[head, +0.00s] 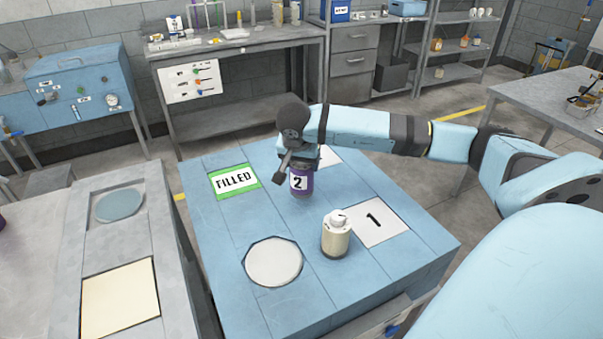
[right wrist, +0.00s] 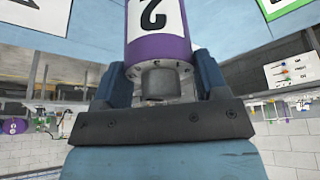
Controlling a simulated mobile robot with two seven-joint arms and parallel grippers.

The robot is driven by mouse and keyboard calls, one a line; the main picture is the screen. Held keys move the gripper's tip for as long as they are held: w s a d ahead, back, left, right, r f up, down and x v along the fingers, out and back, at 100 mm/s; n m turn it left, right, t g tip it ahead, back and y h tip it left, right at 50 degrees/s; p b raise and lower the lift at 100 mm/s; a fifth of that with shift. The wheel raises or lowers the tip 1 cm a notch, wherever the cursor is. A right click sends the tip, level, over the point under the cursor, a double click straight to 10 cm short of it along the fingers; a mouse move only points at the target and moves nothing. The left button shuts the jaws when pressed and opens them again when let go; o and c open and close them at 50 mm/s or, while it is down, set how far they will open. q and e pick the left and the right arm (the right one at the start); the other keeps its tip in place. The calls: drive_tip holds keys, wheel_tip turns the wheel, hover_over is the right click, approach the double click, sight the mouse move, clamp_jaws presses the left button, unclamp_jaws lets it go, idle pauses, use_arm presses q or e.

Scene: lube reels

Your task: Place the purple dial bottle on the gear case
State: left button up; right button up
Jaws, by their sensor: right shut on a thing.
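The purple dial bottle (head: 302,183) has a white label reading 2. It stands upright at the back of the blue table, near a partly hidden white card. My right gripper (head: 298,160) comes from above and is shut on its top. The right wrist view shows the bottle (right wrist: 158,48) upside down, with its grey cap between the two fingers of the gripper (right wrist: 158,82). Whether the bottle's base touches the table is hard to tell. I cannot tell for sure which thing is the gear case. My left gripper is not in view.
A cream bottle (head: 335,238) stands on the blue table (head: 225,225) beside a card marked 1 (head: 376,221) and a pale disc (head: 273,262). A green-edged FILLED card (head: 234,181) lies left. A grey stand (head: 160,235) with a round blue spot (head: 119,205) is further left.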

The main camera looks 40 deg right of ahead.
sight(302, 175)
wheel_tip(302, 175, down, 4)
drive_tip(key=shift+f, duration=0.1)
drive_tip(key=shift+f, duration=0.15)
drive_tip(key=o, duration=1.4)
drive_tip(key=shift+c, duration=0.2)
